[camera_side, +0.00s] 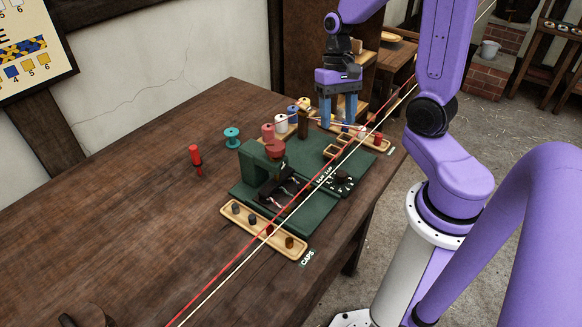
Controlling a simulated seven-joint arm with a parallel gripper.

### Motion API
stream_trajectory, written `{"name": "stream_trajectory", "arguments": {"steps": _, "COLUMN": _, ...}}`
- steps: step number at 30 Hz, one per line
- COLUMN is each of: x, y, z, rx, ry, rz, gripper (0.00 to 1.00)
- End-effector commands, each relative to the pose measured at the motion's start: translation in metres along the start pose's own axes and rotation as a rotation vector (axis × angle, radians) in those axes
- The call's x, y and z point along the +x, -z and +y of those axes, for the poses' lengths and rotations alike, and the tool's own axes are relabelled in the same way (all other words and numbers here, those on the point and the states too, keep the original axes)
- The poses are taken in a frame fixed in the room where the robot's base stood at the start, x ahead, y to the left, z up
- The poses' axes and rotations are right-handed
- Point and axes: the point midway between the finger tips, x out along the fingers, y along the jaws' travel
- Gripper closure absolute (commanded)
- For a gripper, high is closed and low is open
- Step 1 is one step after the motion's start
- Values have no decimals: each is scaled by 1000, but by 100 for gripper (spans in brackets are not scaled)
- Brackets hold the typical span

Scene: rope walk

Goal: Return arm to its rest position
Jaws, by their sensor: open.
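My gripper (338,108) is open, with its two blue fingers pointing down and spread apart. It is above the far end of the green workstation (318,205), close to the spools and the far wooden tray. I cannot tell whether the fingertips touch anything. My purple arm reaches in from the right and above.
A caps tray (285,243) lies at the workstation's near edge. Red and cream ropes cross diagonally. The wooden table (110,220) is mostly clear at left.

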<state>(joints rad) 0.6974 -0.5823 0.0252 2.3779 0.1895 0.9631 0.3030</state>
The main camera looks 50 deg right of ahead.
Motion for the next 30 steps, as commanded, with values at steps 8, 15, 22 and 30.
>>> {"name": "stream_trajectory", "arguments": {"steps": 8, "x": 3, "y": -42, "z": -30, "rx": -420, "ry": -85, "rz": 54, "gripper": 41}}
{"name": "stream_trajectory", "arguments": {"steps": 15, "x": 6, "y": -82, "z": -45, "rx": -780, "ry": -143, "rz": 95, "gripper": 41}}
{"name": "stream_trajectory", "arguments": {"steps": 22, "x": 11, "y": -123, "z": -51, "rx": -1127, "ry": -188, "rz": 131, "gripper": 41}}
{"name": "stream_trajectory", "arguments": {"steps": 30, "x": 15, "y": -167, "z": -47, "rx": -1491, "ry": -219, "rz": 165, "gripper": 41}}
